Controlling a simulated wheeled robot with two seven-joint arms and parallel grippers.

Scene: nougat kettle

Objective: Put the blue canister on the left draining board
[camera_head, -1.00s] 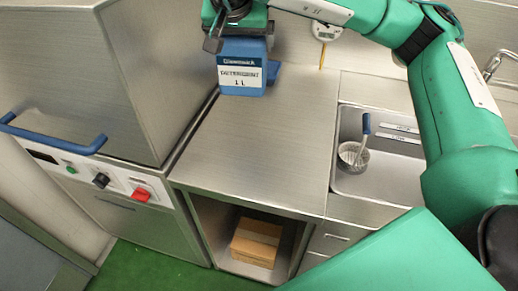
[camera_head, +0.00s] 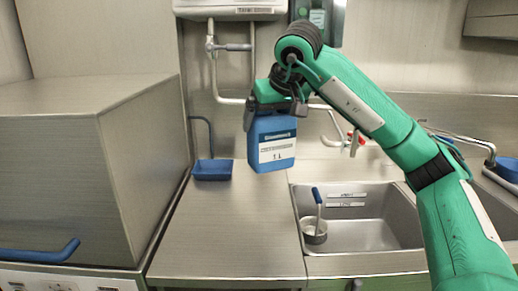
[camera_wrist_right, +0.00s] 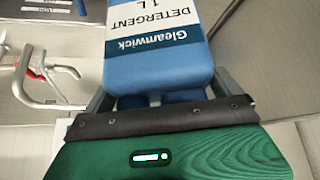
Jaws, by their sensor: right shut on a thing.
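The blue canister (camera_head: 272,143), with a white detergent label, hangs upright below my right gripper (camera_head: 273,106). The gripper is shut on its top end. The canister is held in the air over the right part of the left draining board (camera_head: 220,235), near the sink's left edge. In the right wrist view the canister (camera_wrist_right: 155,65) fills the middle, between the fingers of the gripper (camera_wrist_right: 158,105), its label upside down. My left gripper is not in view.
A blue tray (camera_head: 212,170) sits at the back of the draining board. A steel sink (camera_head: 375,235) on the right holds a round container (camera_head: 314,231) with a blue-handled tool. A large steel box machine (camera_head: 70,180) stands left. The board's front is clear.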

